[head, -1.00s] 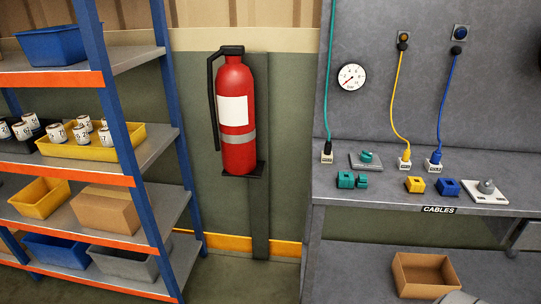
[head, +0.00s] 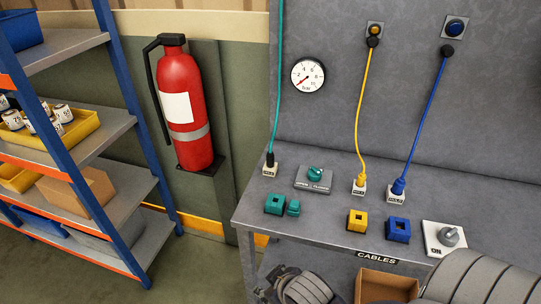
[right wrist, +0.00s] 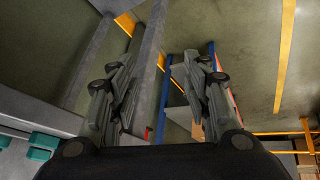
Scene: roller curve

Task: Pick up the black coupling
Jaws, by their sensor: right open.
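The black coupling (head: 270,159) is at the lower end of the teal hose, upright in a small white labelled holder (head: 269,170) on the left part of the grey workbench (head: 330,222). My right gripper (head: 278,285) shows at the bottom edge of the head view, in front of and below the bench top, apart from the coupling. In the right wrist view its two fingers (right wrist: 158,85) are spread with nothing between them. The coupling cannot be made out in the right wrist view. My left gripper is not in view.
Yellow (head: 361,181) and blue (head: 398,187) cable ends stand in similar holders. Teal (head: 275,205), yellow (head: 357,221) and blue (head: 398,230) blocks line the bench front. A teal-knobbed switch plate (head: 313,180) is right of the coupling. A cardboard box (head: 382,285) sits below; shelves stand left.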

